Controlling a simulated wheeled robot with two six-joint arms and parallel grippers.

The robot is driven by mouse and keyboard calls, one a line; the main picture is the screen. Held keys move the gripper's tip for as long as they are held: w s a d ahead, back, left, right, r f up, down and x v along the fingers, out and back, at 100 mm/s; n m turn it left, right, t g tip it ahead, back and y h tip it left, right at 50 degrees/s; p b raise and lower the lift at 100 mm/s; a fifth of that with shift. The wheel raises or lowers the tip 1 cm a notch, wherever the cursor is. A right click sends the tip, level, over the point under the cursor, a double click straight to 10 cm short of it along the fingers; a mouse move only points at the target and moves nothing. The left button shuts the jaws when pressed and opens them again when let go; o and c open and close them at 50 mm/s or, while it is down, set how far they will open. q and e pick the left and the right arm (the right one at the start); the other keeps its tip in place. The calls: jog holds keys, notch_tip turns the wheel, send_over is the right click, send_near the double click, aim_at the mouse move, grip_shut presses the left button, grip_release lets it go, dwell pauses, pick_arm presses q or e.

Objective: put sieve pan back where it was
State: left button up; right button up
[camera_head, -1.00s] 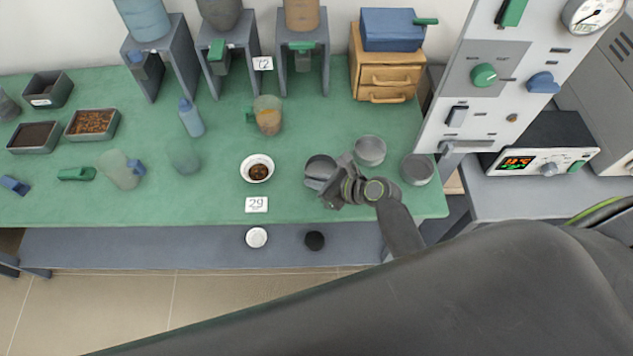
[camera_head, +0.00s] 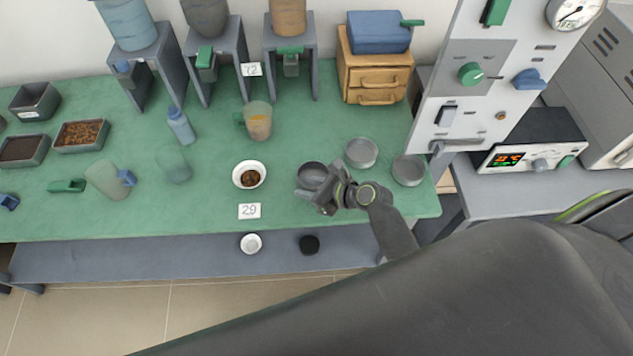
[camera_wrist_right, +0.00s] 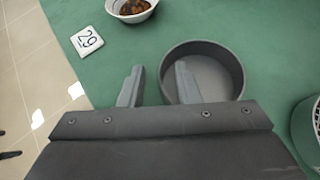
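The dark grey round pan (camera_head: 312,174), which looks like the sieve pan, sits flat on the green table mat near its front edge. It shows empty in the right wrist view (camera_wrist_right: 203,75). Two similar round grey pans, one farther back (camera_head: 361,152) and one to the right (camera_head: 408,170), stand close by. My left gripper is not in view.
A white bowl with brown contents (camera_head: 249,174) and a card marked 29 (camera_head: 249,211) lie left of the pan. A wooden drawer box (camera_head: 375,75) stands behind. A control panel (camera_head: 480,75) rises at the right.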

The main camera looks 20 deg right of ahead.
jog(key=v, duration=1.2)
jog(key=shift+r, duration=0.2)
